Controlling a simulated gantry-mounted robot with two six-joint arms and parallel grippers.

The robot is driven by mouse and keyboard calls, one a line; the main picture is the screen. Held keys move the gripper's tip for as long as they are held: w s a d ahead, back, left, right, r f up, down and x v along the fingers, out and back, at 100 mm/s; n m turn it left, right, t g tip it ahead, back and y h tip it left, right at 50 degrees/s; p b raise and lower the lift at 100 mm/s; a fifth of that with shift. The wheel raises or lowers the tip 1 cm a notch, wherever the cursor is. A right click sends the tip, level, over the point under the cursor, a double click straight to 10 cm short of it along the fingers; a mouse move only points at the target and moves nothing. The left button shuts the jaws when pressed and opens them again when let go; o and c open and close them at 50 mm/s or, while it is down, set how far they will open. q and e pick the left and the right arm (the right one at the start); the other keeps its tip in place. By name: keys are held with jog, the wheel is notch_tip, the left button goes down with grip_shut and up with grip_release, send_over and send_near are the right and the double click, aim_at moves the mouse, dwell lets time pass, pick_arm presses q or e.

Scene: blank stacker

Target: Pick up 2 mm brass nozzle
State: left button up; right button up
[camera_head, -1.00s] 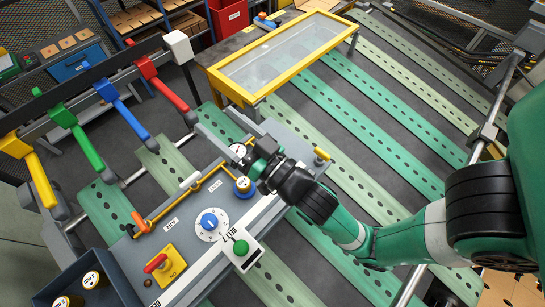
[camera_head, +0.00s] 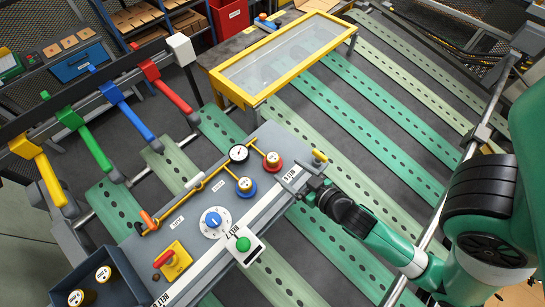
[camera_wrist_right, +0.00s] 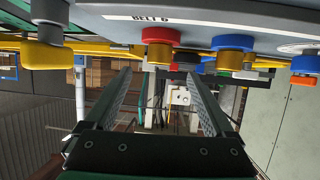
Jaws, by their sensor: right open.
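Brass nozzles show in several places, and I cannot read their sizes. One sits on a red collar (camera_head: 273,164) on the grey panel, and another on a blue collar (camera_head: 246,190). Two brass pieces stand in the dark bin at lower left, one of them farther back (camera_head: 103,273). My right gripper (camera_head: 291,179) is open over the panel's right edge, close to the red collar and apart from it. In the right wrist view its fingers (camera_wrist_right: 155,82) are spread and empty; the red-collar nozzle (camera_wrist_right: 160,52) lies above and beyond the gap. My left gripper is not in view.
A dial gauge (camera_head: 239,153) and yellow pipe stand beside the collars. A yellow knob (camera_head: 319,157) is at the panel's far right corner. A blue dial (camera_head: 213,220), green button (camera_head: 243,244) and red switch (camera_head: 173,260) are nearer. Coloured levers stand at left.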

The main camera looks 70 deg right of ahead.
aim_at(276, 160)
jog(key=shift+x, duration=0.8)
jog(key=shift+w+d+p, duration=0.25)
jog(key=shift+w+p, duration=0.05)
jog(key=x, duration=0.2)
jog(key=p+x, duration=0.1)
jog(key=x, duration=0.1)
jog(key=shift+w+r, duration=0.1)
jog(key=shift+r, duration=0.15)
jog(key=shift+w+d+f, duration=0.1)
jog(key=shift+f, duration=0.1)
grip_shut()
